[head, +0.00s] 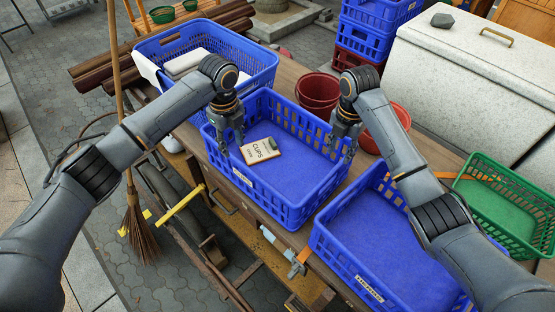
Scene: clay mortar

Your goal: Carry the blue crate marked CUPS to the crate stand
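A blue crate (270,199) stands on a wooden surface in the middle of the head view. A tan card reading CUPS (261,150) is in it at the left, and its floor is otherwise bare. My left gripper (231,142) points down at the crate's left end, fingers apart near the rim. My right gripper (341,150) points down at the right end near the right corner, fingers also apart. Contact with the rim cannot be made out. No crate stand can be clearly identified.
A second blue crate (335,247) sits close at the front right. Another blue crate (240,47) with white contents is behind left. Red buckets (318,88), a green crate (510,207), a white chest (470,80) and stacked crates (368,40) surround it. A broom (135,225) stands left.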

